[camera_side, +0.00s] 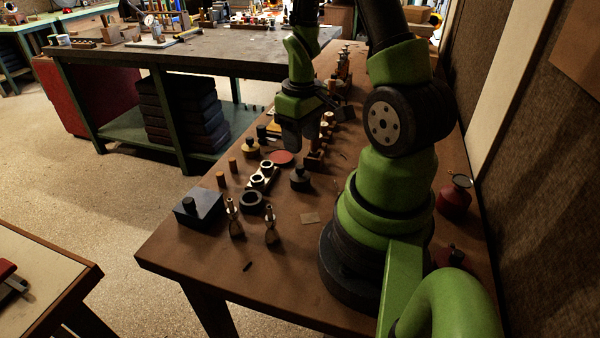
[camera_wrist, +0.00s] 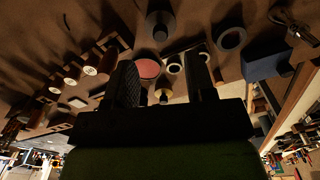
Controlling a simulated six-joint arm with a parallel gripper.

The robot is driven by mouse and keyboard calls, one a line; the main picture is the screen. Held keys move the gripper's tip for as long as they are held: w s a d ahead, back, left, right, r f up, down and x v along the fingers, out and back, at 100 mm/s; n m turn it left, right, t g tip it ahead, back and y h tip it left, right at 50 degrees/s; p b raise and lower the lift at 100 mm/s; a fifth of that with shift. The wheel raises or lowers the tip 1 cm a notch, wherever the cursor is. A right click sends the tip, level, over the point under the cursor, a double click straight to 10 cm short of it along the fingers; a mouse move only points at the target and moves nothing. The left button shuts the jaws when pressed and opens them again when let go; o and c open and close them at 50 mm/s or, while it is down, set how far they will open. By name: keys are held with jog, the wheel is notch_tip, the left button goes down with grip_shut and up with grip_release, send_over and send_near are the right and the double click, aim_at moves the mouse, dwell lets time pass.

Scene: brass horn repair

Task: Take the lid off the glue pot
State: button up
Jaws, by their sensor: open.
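Two small squat pots with knobbed lids stand on the brown bench. The dark one (camera_side: 300,180) is in front of my gripper in the side view, and it also shows at the top of the wrist view (camera_wrist: 160,24). The tan one (camera_side: 250,149) is left of my gripper and shows low between the fingers in the wrist view (camera_wrist: 163,96). I cannot tell for sure which is the glue pot. Both lids appear to be on. My gripper (camera_side: 292,146) is open, empty and pointing down above the bench, apart from both pots. Its fingers (camera_wrist: 162,76) frame the wrist view.
A red disc (camera_side: 282,157) lies between the pots. A wooden rack (camera_side: 316,157) is close right of my gripper.

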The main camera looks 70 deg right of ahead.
aim_at(300, 166)
jog(key=shift+w+f, duration=0.1)
jog(key=shift+f, duration=3.6)
grip_shut()
